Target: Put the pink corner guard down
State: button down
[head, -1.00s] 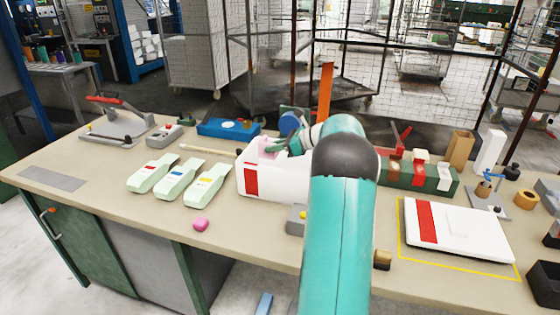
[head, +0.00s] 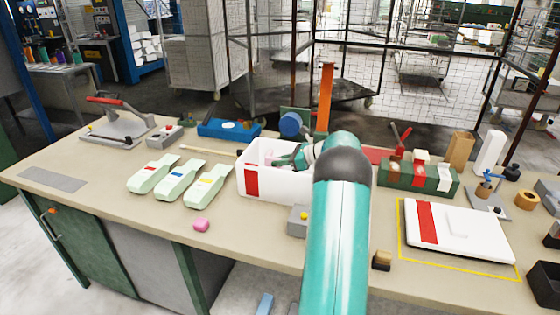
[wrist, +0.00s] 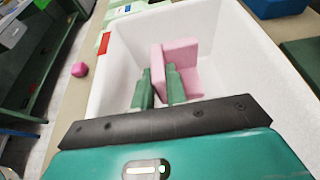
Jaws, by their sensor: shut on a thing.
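A pink corner guard (wrist: 182,68) is an L-shaped foam piece inside the white box in the wrist view. My gripper (wrist: 160,82) is shut on it, with its green fingers on either side of one wall of the guard. In the head view my gripper (head: 284,160) reaches into the white box (head: 282,187), which has a red stripe on its front. The guard is mostly hidden there by the gripper and the box wall. I cannot tell whether the guard touches the box floor.
A small pink block (head: 202,224) lies on the bench (head: 120,215) in front of the box. Several pale green pouches (head: 176,180) lie to the left. A white lid (head: 460,230) with a red stripe lies at the right. A blue case (head: 228,128) stands behind.

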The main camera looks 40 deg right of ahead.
jog(key=shift+f, duration=0.4)
jog(key=c, duration=1.4)
grip_release()
